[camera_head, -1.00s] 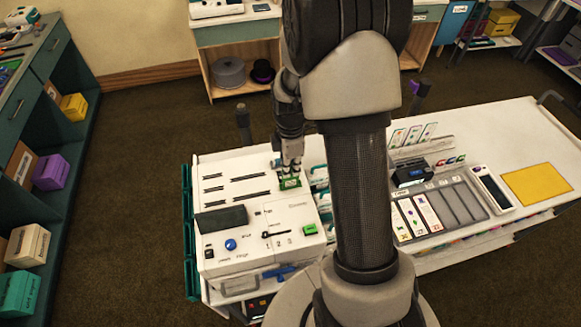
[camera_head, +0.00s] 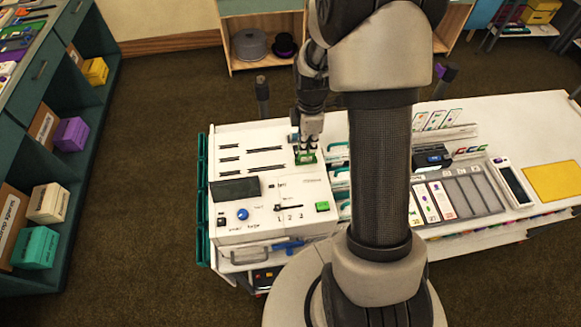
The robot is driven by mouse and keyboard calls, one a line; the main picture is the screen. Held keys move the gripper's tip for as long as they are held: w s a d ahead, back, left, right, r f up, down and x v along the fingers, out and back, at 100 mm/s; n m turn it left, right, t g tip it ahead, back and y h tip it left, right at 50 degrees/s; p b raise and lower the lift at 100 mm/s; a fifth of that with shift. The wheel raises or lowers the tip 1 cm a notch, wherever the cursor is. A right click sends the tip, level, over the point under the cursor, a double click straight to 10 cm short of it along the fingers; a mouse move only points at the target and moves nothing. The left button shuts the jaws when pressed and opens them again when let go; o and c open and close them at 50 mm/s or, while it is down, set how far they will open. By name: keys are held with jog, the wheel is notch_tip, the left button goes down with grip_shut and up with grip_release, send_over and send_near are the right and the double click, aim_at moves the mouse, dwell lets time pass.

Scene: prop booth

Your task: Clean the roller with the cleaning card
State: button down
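My gripper (camera_head: 308,148) points down over the back right of the white machine (camera_head: 232,217). A small green piece (camera_head: 306,158), possibly the cleaning card, lies right at the fingertips. The fingers are too small to tell whether they grip it or only touch it. The machine's top has several dark slots, a dark screen (camera_head: 235,189), a blue knob (camera_head: 242,214), a slider marked 1 2 3 and a green button (camera_head: 322,206). No roller can be made out.
The machine stands on the left of a white cart. My arm hides the cart's middle. To the right are a card tray (camera_head: 470,193), a handheld device (camera_head: 512,182) and a yellow pad (camera_head: 552,181). A shelf unit (camera_head: 62,160) stands at the left.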

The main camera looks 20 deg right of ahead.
aim_at(306, 155)
jog(key=shift+f+b, duration=2.05)
jog(key=shift+f, duration=0.75)
jog(key=shift+s+f, duration=0.15)
jog(key=shift+s, duration=0.05)
jog(key=shift+s+a, duration=0.1)
jog(key=shift+s, duration=0.05)
jog(key=shift+w+r+p, duration=0.25)
jog(key=shift+r+p, duration=0.15)
jog(key=shift+r, duration=0.1)
jog(key=shift+w+r+p, duration=0.1)
jog(key=shift+r+p, duration=0.5)
jog(key=shift+r, duration=0.45)
jog(key=shift+r+p, duration=1)
jog(key=shift+r, duration=0.5)
jog(key=shift+r, duration=0.15)
jog(key=shift+r+p, duration=1.85)
jog(key=shift+r, duration=0.6)
